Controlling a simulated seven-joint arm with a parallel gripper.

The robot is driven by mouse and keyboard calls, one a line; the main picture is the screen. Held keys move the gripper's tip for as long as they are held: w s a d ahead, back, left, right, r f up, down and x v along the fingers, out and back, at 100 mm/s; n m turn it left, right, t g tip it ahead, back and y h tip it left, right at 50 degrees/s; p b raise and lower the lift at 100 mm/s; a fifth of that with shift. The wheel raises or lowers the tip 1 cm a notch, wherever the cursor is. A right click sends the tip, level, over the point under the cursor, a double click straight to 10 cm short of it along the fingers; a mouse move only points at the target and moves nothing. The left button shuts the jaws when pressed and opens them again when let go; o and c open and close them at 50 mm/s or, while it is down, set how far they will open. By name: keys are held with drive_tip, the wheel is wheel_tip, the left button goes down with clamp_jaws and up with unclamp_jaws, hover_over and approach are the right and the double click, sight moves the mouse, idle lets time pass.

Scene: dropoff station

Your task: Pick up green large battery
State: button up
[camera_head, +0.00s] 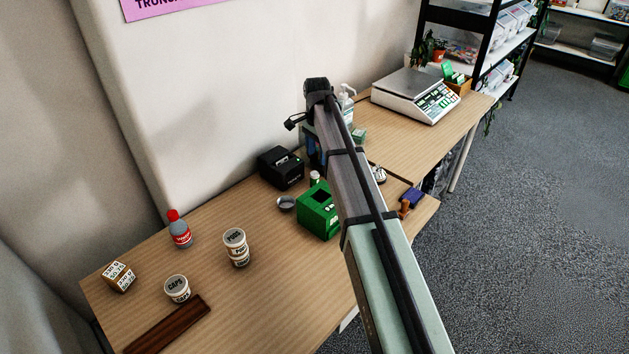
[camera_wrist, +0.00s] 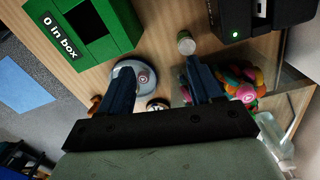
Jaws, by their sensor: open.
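A small upright cylinder with a pale top and some green on its side (camera_head: 315,177) stands on the wooden table, between the black device and the green box. It may be the green large battery, but it is too small to be sure. In the wrist view this cylinder (camera_wrist: 186,43) sits beyond my right-hand finger. My gripper (camera_wrist: 160,78) is open, its dark blue fingers apart with nothing held between them. Behind the gap lie a round grey dish (camera_wrist: 128,68) and a small round item (camera_wrist: 157,104).
A green box (camera_head: 317,212) and a black device (camera_head: 281,168) flank the cylinder. A small metal tin (camera_head: 286,203) is close by. Colourful pieces (camera_wrist: 240,82) lie near my right-hand finger, with a clear bottle (camera_wrist: 274,135) beyond. Tubs (camera_head: 235,240) and a red-capped bottle (camera_head: 179,230) stand left.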

hover_over(314, 173)
drive_tip(key=shift+m+t, duration=0.3)
wheel_tip(314, 173, down, 14)
drive_tip(key=shift+r, duration=0.25)
idle(0.3)
drive_tip(key=shift+c, duration=0.2)
clamp_jaws()
idle(0.4)
drive_tip(key=shift+r, duration=0.15)
